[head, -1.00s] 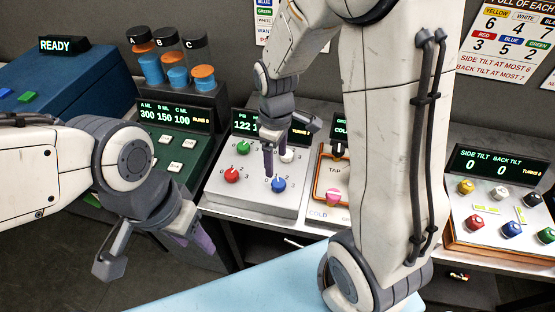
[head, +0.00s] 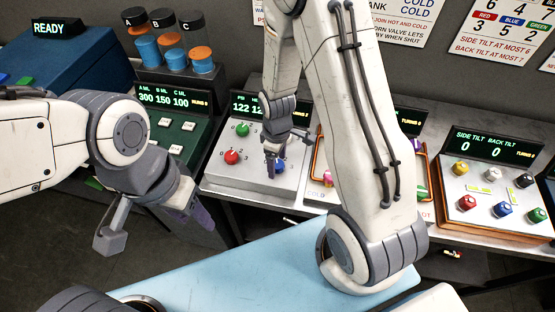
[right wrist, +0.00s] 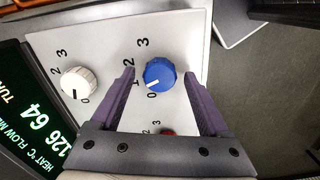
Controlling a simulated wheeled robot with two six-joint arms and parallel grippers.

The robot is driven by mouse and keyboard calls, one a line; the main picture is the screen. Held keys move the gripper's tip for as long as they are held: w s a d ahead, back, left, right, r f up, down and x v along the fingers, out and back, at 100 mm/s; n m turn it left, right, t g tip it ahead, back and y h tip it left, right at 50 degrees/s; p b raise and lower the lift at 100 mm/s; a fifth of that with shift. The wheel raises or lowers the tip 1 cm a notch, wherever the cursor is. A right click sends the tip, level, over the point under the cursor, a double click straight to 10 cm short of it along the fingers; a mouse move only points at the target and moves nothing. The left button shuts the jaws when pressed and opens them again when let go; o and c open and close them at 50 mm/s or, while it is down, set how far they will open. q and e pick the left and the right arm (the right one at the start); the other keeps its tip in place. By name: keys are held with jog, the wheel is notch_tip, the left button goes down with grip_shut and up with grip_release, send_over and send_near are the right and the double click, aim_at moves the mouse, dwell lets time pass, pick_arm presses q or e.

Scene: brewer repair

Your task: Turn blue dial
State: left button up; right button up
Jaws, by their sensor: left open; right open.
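The blue dial (head: 279,166) sits at the front right of the grey panel (head: 255,182). In the right wrist view the blue dial (right wrist: 161,72) lies between my open fingers; its white mark points to the lower left, near 0 and 1. My right gripper (head: 275,163) is open over the dial, one purple finger on each side; I cannot tell whether they touch it. The right gripper's fingertips (right wrist: 158,76) show no grip on the dial. My left gripper (head: 157,225) is open and empty, away from the panels at the left.
A red dial (head: 232,157) and a green dial (head: 242,130) share the panel. A white dial (right wrist: 80,84) is beside the blue one. A tap panel (head: 315,190) stands to the right, and a panel with several coloured knobs (head: 467,202) further right.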

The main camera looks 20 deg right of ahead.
grip_shut()
jog(key=m, duration=0.4)
jog(key=shift+m, duration=0.4)
jog(key=m+b, duration=0.1)
jog(key=m, duration=0.3)
jog(key=shift+m, duration=0.3)
jog(key=m, duration=0.4)
jog(key=shift+d, duration=0.1)
jog(key=shift+m, duration=2.3)
